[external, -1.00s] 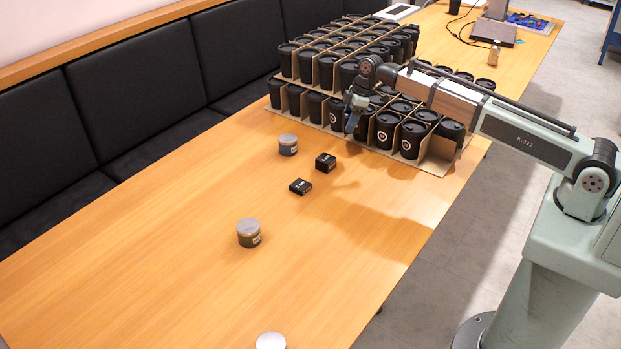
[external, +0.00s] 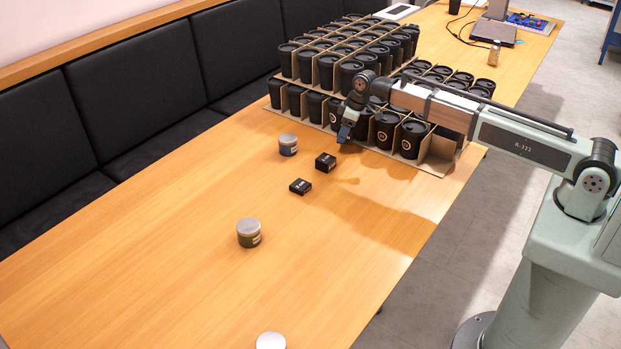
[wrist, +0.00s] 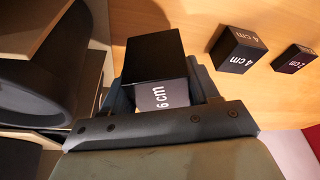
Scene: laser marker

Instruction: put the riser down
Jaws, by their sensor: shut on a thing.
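The riser, a black block marked 6 cm (wrist: 154,58), is between the fingers of my gripper (wrist: 162,82) in the wrist view. My gripper (external: 345,131) is shut on it, just in front of the cup rows in the external view. There the riser is hard to tell apart from the dark fingers. The table (external: 180,250) lies below; I cannot tell whether the riser touches it. Two smaller black blocks stand apart on the table: one marked 4 cm (wrist: 237,50), also in the external view (external: 326,163), and one marked 2 cm (wrist: 293,58), also there (external: 300,187).
Many black lidded cups (external: 385,128) stand in cardboard dividers right behind my gripper. Grey-lidded jars (external: 288,145) (external: 249,233) stand to the left and nearer on the table, and another lid (external: 271,341) shows at the bottom edge. The table's middle and left are mostly clear.

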